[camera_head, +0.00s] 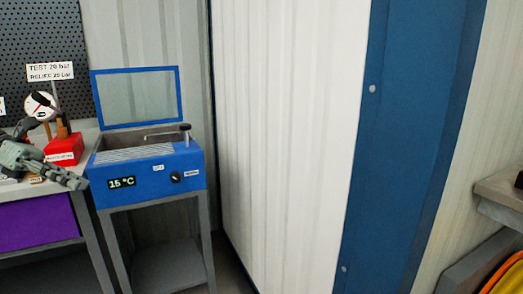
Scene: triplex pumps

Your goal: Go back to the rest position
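My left gripper (72,180) is at the left edge of the head view, over the front of a grey workbench. It is grey-green and seen side-on and small, so I cannot tell whether it is open or shut. I see nothing clearly held in it. My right gripper is not in view.
A blue bath unit (148,182) reading 15 °C stands on a grey stand, its lid raised. A red block (64,150) and a gauge (41,106) are on the bench. A white panel wall (290,130) and blue post (410,150) fill the middle. A shelf (500,190) is at right.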

